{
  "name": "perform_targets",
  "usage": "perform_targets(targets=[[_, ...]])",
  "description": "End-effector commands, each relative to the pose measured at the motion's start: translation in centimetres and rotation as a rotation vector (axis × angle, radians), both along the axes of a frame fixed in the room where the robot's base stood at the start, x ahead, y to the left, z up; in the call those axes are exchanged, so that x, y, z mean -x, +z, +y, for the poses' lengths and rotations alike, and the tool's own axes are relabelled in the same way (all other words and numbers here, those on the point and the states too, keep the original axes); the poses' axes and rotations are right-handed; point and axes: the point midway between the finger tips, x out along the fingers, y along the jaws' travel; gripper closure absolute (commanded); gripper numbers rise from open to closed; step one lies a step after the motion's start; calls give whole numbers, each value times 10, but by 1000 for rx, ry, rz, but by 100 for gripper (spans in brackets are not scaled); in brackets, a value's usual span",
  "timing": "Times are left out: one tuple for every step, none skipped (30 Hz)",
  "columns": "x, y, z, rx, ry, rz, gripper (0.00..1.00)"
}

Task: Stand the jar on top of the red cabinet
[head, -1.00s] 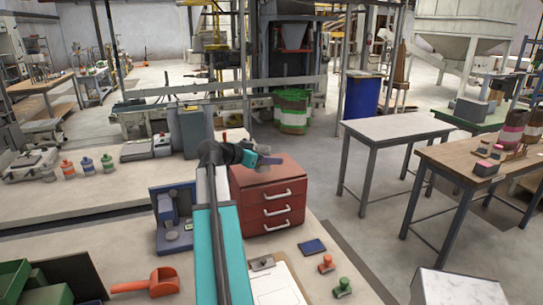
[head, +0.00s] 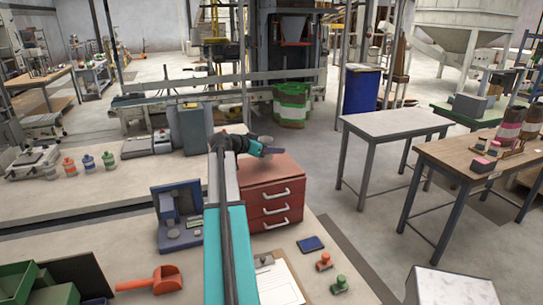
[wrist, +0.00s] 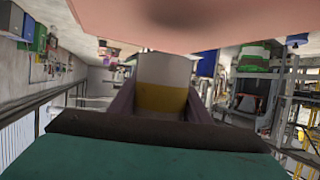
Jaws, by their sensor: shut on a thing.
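The jar shows in the wrist view (wrist: 163,82) as a pale grey body with a yellow band. In the head view its grey top (head: 265,140) shows just behind the gripper. My gripper (wrist: 161,102) is shut on the jar, one finger on each side. In the head view my gripper (head: 268,151) is over the back part of the red cabinet (head: 262,198). The cabinet's pinkish top (wrist: 240,22) fills the upper edge of the wrist view, close to the jar's end. I cannot tell whether they touch.
The cabinet top (head: 283,168) looks clear. A blue device (head: 178,215) stands left of the cabinet. A clipboard (head: 280,283), a dark blue pad (head: 311,244), a red stamp (head: 324,262), a green stamp (head: 340,284) and an orange scoop (head: 148,279) lie in front.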

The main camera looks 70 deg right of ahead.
Motion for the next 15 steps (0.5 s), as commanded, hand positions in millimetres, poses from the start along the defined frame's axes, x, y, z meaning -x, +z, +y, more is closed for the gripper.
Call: perform_targets(targets=[[0,1,0,2,0,1,91],[0,1,0,2,0,1,91],[0,1,0,2,0,1,91],[0,1,0,2,0,1,91],[0,1,0,2,0,1,91],[0,1,0,2,1,1,91],[0,1,0,2,1,1,91],[0,0,0,1,1,0,91],[0,0,0,1,1,0,91],[0,-1,0,1,1,1,91],[0,-2,1,1,1,1,91],[0,-4,1,1,1,1,91],[0,-6,1,1,1,1,91],[0,-8,1,0,1,0,91],[0,-11,1,0,1,0,91]])
